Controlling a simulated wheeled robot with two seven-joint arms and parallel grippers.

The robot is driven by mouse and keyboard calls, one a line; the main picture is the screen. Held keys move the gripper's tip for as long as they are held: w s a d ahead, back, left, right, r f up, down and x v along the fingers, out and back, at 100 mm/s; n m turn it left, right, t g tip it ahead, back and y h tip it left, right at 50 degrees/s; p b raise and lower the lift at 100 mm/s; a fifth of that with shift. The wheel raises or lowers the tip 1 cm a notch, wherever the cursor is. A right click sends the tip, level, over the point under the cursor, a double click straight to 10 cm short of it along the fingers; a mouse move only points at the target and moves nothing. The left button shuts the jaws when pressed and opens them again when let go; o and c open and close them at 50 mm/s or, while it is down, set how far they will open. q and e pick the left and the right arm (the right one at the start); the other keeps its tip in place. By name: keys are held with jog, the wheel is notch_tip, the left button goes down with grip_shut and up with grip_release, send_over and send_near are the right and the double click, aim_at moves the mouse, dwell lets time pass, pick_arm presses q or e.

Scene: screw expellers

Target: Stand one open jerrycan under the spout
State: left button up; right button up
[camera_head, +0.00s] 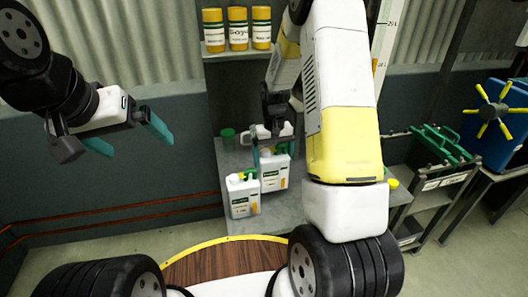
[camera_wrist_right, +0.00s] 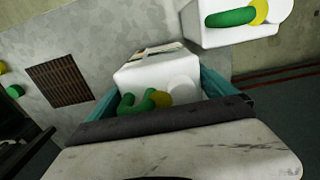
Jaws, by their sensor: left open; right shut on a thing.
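A white jerrycan (camera_head: 273,172) with a green and yellow label stands upright at the grey bench by the wall. My right gripper (camera_head: 272,150) is shut on it from above. In the right wrist view the same jerrycan (camera_wrist_right: 155,72), with a green handle and a yellow part on top, sits between the teal fingers. I cannot tell whether it touches the bench. A second jerrycan (camera_head: 242,196) stands just left of it, and also shows in the right wrist view (camera_wrist_right: 238,25). My left gripper (camera_head: 128,138) is open and empty, high at the left. I cannot make out a spout.
Several yellow-lidded tins (camera_head: 238,30) stand on a shelf above. A green cup (camera_head: 228,138) is at the bench's back. A dark grate (camera_wrist_right: 60,80) lies in the bench top. A green-handled rack (camera_head: 438,145) and a blue machine with a yellow handwheel (camera_head: 493,110) stand right. My right arm hides the middle.

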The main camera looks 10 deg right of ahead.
jog(key=shift+f, duration=1.75)
jog(key=o, duration=1.7)
